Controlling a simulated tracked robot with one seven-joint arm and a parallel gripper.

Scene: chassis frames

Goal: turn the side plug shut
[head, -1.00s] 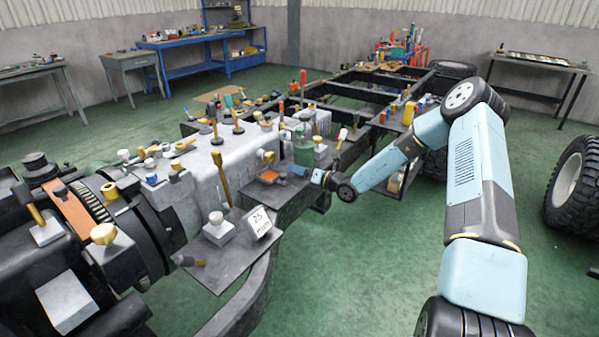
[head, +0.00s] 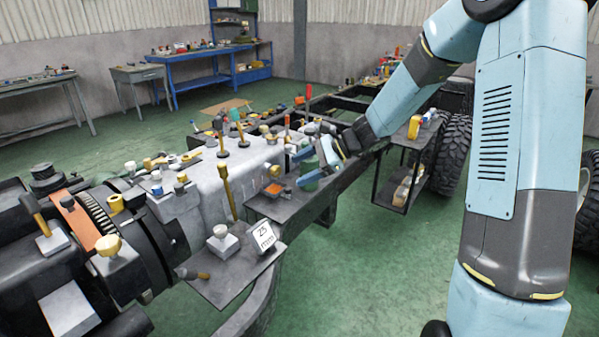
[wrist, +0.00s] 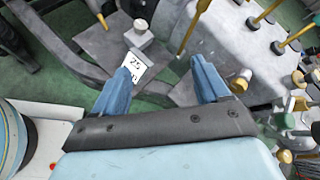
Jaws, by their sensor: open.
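A yellow knob-like plug (head: 274,171) sticks out of the side of the grey gearbox housing (head: 205,182); I take it for the side plug. It also shows in the wrist view (wrist: 240,81), just right of the right finger. My gripper (head: 303,157) is to the right of the plug in the head view, apart from it. In the wrist view my gripper (wrist: 160,67) has its two blue fingers wide apart, with nothing held between them. How far the plug is turned cannot be told.
A white card marked 25 (head: 263,236) and a knob on a grey block (head: 222,240) stand on a dark side plate (head: 215,285). A tall yellow-handled tool (head: 226,192) rises beside the housing. Several small items crowd the housing top.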

